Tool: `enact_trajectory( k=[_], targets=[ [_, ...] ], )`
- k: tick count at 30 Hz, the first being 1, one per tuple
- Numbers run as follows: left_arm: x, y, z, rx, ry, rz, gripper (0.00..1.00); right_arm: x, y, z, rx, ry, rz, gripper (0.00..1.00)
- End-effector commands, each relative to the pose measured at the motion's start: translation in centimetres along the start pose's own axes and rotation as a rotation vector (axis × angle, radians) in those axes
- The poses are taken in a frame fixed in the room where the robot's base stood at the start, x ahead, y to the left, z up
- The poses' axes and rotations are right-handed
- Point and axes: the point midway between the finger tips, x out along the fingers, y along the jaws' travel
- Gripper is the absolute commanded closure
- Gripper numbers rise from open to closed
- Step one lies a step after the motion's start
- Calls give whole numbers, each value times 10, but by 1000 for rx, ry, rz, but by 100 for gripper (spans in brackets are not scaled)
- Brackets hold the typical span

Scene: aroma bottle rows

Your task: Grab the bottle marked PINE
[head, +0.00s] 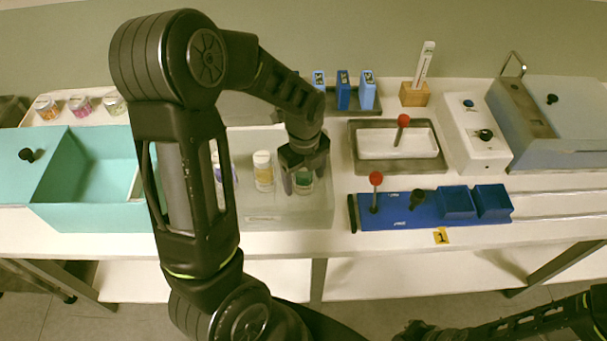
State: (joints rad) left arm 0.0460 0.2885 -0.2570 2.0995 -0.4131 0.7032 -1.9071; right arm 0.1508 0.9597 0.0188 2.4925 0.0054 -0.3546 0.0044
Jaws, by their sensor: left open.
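My left gripper (303,186) points down over the right part of a translucent bin (285,220), open, with its fingers around the upper part of a bottle with a greenish label (305,182). I cannot see whether the fingers touch it. A white-capped bottle with a yellowish label (263,172) stands to its left. A third bottle with a purplish label (217,172) is mostly hidden behind my left arm. No lettering is legible, so I cannot tell which is PINE. The end of my right arm (418,331) is low at the bottom edge, dark and unclear.
A teal box (75,212) stands left, with several small jars (80,105) behind it. Right of the bin are a blue fixture (395,212) with a red-knobbed lever, a grey-rimmed tray (355,165) and a white control box (475,145). Blue cartridges (343,90) stand behind.

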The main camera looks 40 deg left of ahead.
Motion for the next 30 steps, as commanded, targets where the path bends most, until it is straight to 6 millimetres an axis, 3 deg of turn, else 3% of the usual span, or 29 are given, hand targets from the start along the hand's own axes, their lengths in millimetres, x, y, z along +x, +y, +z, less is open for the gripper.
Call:
enact_trajectory(
  k=[5,30],
  targets=[
    [0,0,0,0,0,0,31,0,0,0,0,0,0,100],
    [0,0,0,0,0,0,100,0,0,0,0,0,0,100]
  ],
)
